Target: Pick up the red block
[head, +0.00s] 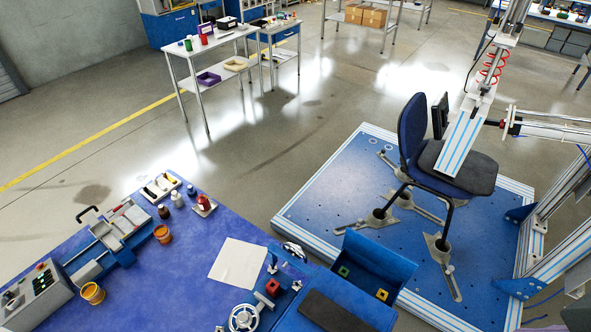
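A small red block (272,287) sits near the front of the blue workbench (150,295), just right of a white handwheel (244,318). It is small in the picture, and I cannot tell whether it lies on the bench or on a fixture there. Neither of my grippers shows in the head view.
An open blue box (372,262) right of the red block holds a green block (343,271) and a yellow block (382,294). A dark pad (333,313) lies in front. White paper (238,262) lies behind the block. A chair (455,165) stands on a blue platform.

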